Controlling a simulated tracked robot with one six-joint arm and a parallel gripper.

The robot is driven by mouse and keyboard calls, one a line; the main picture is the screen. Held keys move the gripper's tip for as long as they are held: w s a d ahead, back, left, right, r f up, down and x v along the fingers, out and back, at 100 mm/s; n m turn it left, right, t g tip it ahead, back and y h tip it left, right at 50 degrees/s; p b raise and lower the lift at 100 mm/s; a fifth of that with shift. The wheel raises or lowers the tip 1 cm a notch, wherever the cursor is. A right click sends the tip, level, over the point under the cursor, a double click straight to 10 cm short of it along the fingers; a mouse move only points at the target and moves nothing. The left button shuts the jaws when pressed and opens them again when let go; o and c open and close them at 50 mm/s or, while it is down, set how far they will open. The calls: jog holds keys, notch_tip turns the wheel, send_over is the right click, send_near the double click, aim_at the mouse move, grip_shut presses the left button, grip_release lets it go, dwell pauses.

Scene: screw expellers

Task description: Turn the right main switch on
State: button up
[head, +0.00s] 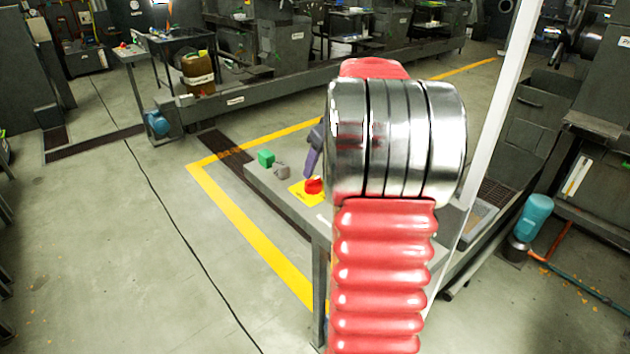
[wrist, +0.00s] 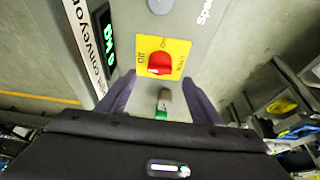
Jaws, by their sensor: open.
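The main switch is a red rotary knob (wrist: 160,63) on a yellow plate (wrist: 178,47), with OFF lettering on its left side; the other lettering is hard to read. It also shows in the head view as a red knob (head: 314,187) on the grey control panel (head: 262,180). I cannot tell its setting for sure. My gripper (wrist: 158,80) is open, its two purple fingers pointing at the panel on either side of the knob's near side. They seem apart from the knob. In the head view one purple finger (head: 313,152) hangs just above it; my arm hides the rest.
A green button (head: 266,158) and a grey knob (head: 282,171) sit beside the switch. A green-lit display (wrist: 108,38) and a "conveyor" label lie left in the wrist view. A white post (head: 500,100) rises right of my arm. Open floor lies left.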

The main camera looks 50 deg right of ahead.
aim_at(314, 181)
jog(key=x, duration=0.8)
jog(key=c, duration=0.9)
jog(key=shift+d, duration=0.2)
jog(key=shift+c, duration=0.7)
jog(key=shift+a, duration=0.15)
